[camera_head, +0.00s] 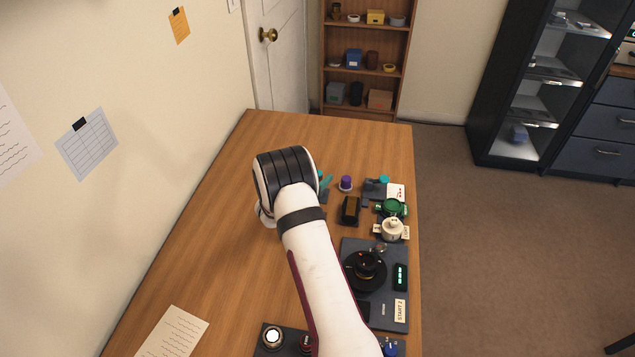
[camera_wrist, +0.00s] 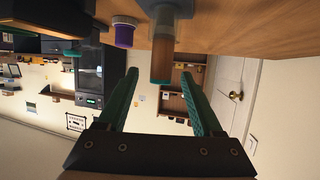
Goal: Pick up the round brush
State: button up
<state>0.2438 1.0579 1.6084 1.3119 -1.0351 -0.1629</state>
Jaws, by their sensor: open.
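In the wrist view, which shows the table upside down along the top, an upright brown cylinder with a grey-blue part toward the table (camera_wrist: 162,55) looks like the round brush. My gripper (camera_wrist: 158,76) is open, with its teal fingers apart and nothing held between them. The cylinder's free end shows between the two fingertips in the picture; I cannot tell how far beyond them it is. In the head view my gripper (camera_head: 325,182) is mostly hidden behind my wrist, with a teal finger showing to its right. I cannot make out the brush there.
A purple cylinder (camera_head: 346,183) stands close to the gripper, also seen in the wrist view (camera_wrist: 123,33). A dark block (camera_head: 350,209), a green round part (camera_head: 393,208) and a white part (camera_head: 392,230) sit nearby. A grey mat (camera_head: 387,318) carries a black lens (camera_head: 367,270). The table's left is mostly clear.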

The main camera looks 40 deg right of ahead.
jog(key=x, duration=0.5)
jog(key=shift+f, duration=0.15)
jog(key=shift+a, duration=0.1)
grip_shut()
